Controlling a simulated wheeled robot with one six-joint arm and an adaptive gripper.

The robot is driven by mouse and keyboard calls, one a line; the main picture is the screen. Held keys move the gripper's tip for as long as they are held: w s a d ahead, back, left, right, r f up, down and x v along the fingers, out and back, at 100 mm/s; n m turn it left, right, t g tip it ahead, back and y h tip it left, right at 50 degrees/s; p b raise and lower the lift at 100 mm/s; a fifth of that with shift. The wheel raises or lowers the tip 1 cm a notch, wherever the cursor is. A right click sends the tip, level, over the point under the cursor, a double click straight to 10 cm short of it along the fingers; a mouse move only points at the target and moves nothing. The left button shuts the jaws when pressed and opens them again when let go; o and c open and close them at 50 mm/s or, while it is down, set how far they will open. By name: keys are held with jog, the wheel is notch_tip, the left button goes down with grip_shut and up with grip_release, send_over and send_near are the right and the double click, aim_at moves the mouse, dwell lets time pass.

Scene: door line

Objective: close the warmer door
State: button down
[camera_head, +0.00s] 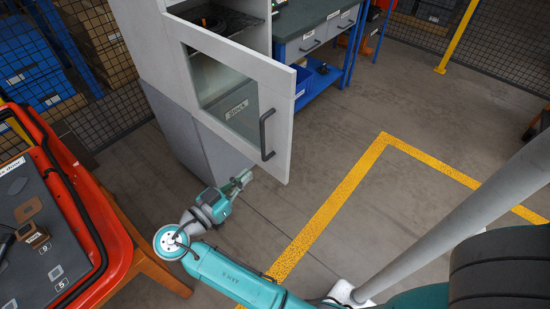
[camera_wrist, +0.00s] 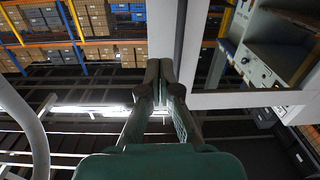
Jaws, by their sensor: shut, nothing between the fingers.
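The warmer door (camera_head: 278,85) is a pale framed door with a glass pane and a small label. It stands swung open from a light grey cabinet (camera_head: 165,70). My gripper (camera_head: 246,178) is shut and empty, low beside the door's bottom edge. In the wrist view my gripper's fingertips (camera_wrist: 166,68) are together in front of a pale upright door edge (camera_wrist: 192,40); I cannot tell whether they touch it.
A blue-framed workbench (camera_head: 318,50) with drawers stands to the right of the cabinet. A red-rimmed cart (camera_head: 110,235) with a dark top is at the left. Yellow floor tape (camera_head: 330,205) crosses the clear floor at the right. Mesh fencing (camera_head: 105,115) runs behind.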

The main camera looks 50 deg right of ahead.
aim_at(284, 143)
jog(key=shift+m+g, duration=0.3)
jog(key=shift+m, duration=0.2)
jog(key=d, duration=0.8)
jog(key=d+r, duration=0.1)
jog(key=d, duration=0.3)
jog(key=shift+s+d, duration=0.1)
jog(key=shift+d, duration=0.3)
